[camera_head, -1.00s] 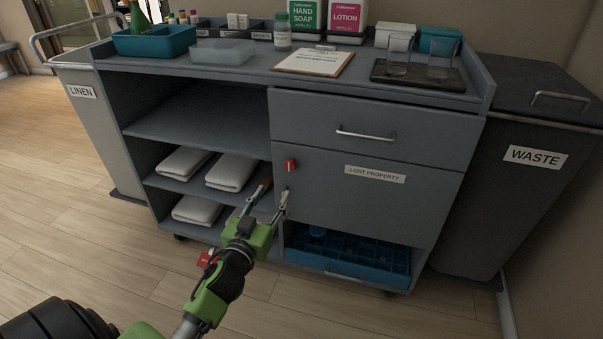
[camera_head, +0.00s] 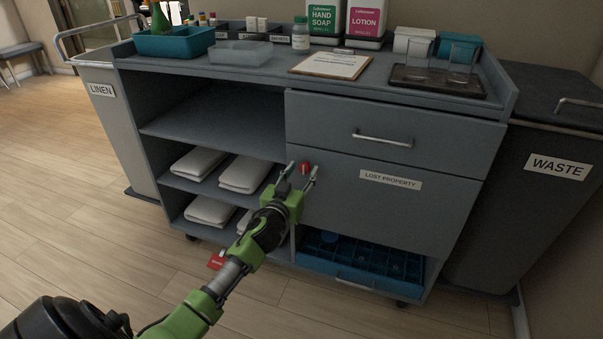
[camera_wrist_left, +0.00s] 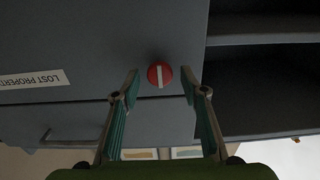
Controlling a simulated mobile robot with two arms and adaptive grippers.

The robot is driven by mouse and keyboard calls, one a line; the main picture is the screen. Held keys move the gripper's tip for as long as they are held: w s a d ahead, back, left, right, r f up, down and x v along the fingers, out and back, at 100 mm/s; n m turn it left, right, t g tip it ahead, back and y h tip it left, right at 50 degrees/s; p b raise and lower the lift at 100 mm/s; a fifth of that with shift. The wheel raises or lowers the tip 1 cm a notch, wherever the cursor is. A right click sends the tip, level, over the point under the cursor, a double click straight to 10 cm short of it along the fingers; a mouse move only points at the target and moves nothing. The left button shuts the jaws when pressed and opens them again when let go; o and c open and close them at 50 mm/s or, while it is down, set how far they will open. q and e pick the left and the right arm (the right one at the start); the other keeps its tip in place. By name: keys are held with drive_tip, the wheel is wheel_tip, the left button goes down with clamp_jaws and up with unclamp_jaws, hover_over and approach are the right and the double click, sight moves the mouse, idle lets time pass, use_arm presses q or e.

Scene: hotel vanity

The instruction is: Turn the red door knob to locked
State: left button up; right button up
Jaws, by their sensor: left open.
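The red door knob (camera_head: 305,168) is on the upper left of the "LOST PROPERTY" door (camera_head: 400,215) of the cart. In the left wrist view the knob (camera_wrist_left: 160,74) is a red disc with a white bar, which lies along the picture's vertical. My left gripper (camera_head: 302,170) is open, with one finger on each side of the knob in the head view. In the wrist view its fingers (camera_wrist_left: 160,80) flank the knob with gaps on both sides. I cannot tell how far the fingertips are from the door face. My right gripper is not in view.
A drawer with a metal handle (camera_head: 383,138) is above the door. Open shelves with white towels (camera_head: 243,172) are to the left. A blue crate (camera_head: 357,282) is below. LINEN and WASTE bins flank the cart.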

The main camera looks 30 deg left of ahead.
use_arm(q)
drive_tip(key=c, duration=1.1)
